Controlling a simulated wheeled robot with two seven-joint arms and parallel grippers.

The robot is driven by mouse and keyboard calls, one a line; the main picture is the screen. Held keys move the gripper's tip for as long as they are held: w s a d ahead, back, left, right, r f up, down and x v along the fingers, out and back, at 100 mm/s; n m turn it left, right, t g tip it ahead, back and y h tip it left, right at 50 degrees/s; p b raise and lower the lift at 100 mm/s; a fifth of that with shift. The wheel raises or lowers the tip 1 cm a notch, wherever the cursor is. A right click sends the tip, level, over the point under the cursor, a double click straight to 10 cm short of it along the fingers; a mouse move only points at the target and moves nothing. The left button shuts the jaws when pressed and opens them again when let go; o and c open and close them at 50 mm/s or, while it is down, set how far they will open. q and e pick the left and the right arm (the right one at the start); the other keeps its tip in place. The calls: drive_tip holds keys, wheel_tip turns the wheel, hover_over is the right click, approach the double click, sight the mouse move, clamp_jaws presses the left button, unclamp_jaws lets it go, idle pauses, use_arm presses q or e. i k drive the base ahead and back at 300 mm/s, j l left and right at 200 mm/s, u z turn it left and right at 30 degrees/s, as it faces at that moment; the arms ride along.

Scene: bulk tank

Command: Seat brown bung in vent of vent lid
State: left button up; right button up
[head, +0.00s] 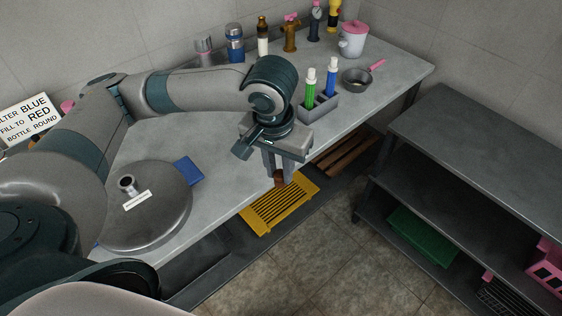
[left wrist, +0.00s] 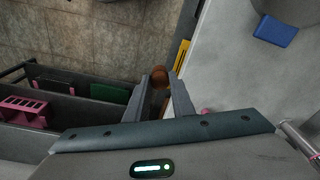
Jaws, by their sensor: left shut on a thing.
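The vent lid (head: 168,220) is a round grey metal lid on the left part of the bench, with a short upright vent pipe (head: 127,183) and a white label (head: 137,201) on top. Part of the lid's edge shows in the left wrist view (left wrist: 285,8). My left gripper (head: 279,176) points down beyond the bench's front edge, to the right of the lid. It is shut on the brown bung (left wrist: 159,75), which shows between the fingertips and also in the head view (head: 279,180). My right gripper is not in view.
A blue block (head: 187,170) lies beside the lid. A grey rack (head: 318,106) with a green and a blue bottle stands behind my gripper. A yellow slatted rack (head: 280,205) lies below the bench edge.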

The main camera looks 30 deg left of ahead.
sight(150, 201)
drive_tip(key=j+u, duration=0.75)
drive_tip(key=i+j+u, duration=0.2)
drive_tip(key=j+u, duration=0.15)
drive_tip(key=j, duration=0.1)
